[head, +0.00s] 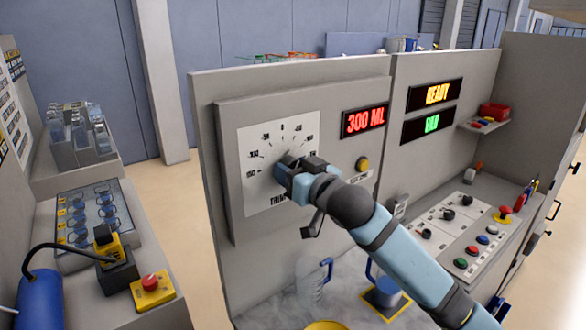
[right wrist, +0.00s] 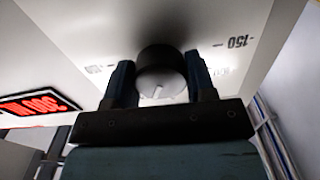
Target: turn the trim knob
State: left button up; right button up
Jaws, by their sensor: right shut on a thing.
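The trim knob (right wrist: 160,72) is a dark round knob with a lighter face and a pale pointer mark, in the right wrist view. My right gripper (right wrist: 160,85) has one finger on each side of it and is shut on it. In the head view my right gripper (head: 292,168) is at the middle of the white dial plate (head: 255,190) and hides the knob. The dial has a printed scale, partly covered by the gripper. My left gripper is not in view.
A red "300 ML" display (head: 365,121) and a yellow button (head: 362,164) are right of the dial. A clear jug (head: 312,280) and a blue-handled cup (head: 385,288) stand below. A control desk (head: 440,235) with buttons is at right.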

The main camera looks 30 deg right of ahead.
jog(key=o, duration=0.9)
jog(key=shift+s, duration=0.1)
jog(key=s+p, duration=0.1)
jog(key=s, duration=0.3)
jog(key=s+d+p, duration=0.1)
jog(key=s, duration=0.4)
jog(key=s+d+p, duration=0.1)
jog(key=s, duration=0.3)
jog(key=shift+s+p, duration=0.25)
jog(key=shift+p, duration=0.15)
